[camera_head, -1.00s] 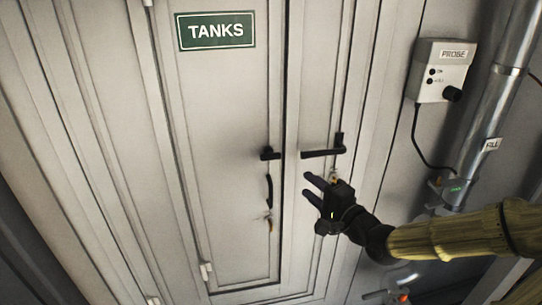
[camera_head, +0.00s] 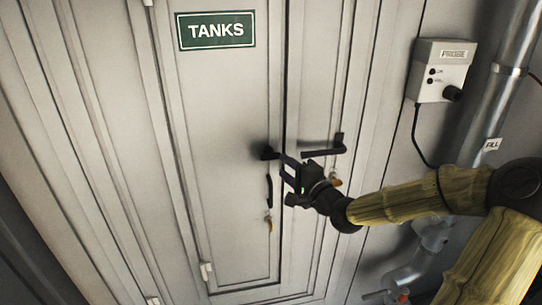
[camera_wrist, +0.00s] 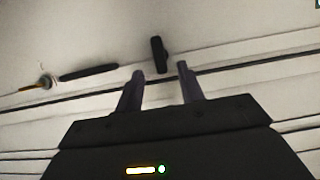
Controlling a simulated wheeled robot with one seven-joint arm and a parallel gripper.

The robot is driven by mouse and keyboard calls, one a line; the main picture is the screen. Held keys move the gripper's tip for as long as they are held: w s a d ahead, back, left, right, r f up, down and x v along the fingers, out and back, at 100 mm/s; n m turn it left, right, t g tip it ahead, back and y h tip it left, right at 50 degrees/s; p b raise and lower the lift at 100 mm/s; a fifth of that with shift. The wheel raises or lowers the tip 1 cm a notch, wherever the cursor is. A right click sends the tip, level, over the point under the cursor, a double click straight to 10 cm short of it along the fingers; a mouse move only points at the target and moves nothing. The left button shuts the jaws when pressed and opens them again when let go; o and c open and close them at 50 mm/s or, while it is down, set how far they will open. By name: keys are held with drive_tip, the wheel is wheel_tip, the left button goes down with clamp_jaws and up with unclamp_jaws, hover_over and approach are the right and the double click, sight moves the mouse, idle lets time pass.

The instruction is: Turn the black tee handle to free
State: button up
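The black tee handle (camera_head: 268,153) is a short dark bar on the left door leaf, beside the seam. In the wrist view the tee handle (camera_wrist: 157,52) stands just ahead of the fingertips, between their lines. My gripper (camera_head: 284,166) is open, with its fingertips just right of and below the handle. In the wrist view the two fingers of my gripper (camera_wrist: 161,72) are apart with nothing held. I cannot tell whether a finger touches the handle.
A black lever (camera_head: 337,145) on the right leaf is close above my gripper. Below the tee handle are a black pull (camera_head: 269,190) and a hanging key (camera_head: 269,223). A green TANKS sign (camera_head: 216,30) is above. A probe box (camera_head: 441,70) and pipe (camera_head: 495,100) are at right.

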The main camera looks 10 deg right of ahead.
sight(273, 158)
drive_tip(key=p+x, duration=0.1)
drive_tip(key=x, duration=0.7)
drive_tip(key=shift+s, duration=0.1)
clamp_jaws()
